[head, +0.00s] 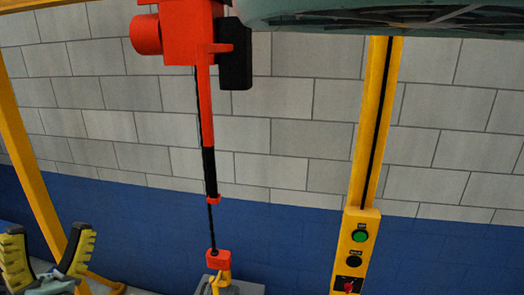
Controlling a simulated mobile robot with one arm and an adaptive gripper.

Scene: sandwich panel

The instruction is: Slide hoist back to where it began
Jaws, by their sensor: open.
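The red-orange hoist (186,35) hangs at the top, left of centre. A red and black rod (207,150) and a thin line run down from it. At the lower end is a red block (218,259) with a yellow hook (219,281) under it. My gripper (47,272) is at the lower left corner, with yellow ridged fingers spread apart. It is open and empty, well to the left of the hook block. The hoist's top and its track are largely out of view.
A yellow post (374,130) at the right carries a control box (358,255) with green, black and red controls. Another yellow post (30,160) stands at the left. A grey object (245,287) is partly visible beneath the hook. A grey and blue wall is behind.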

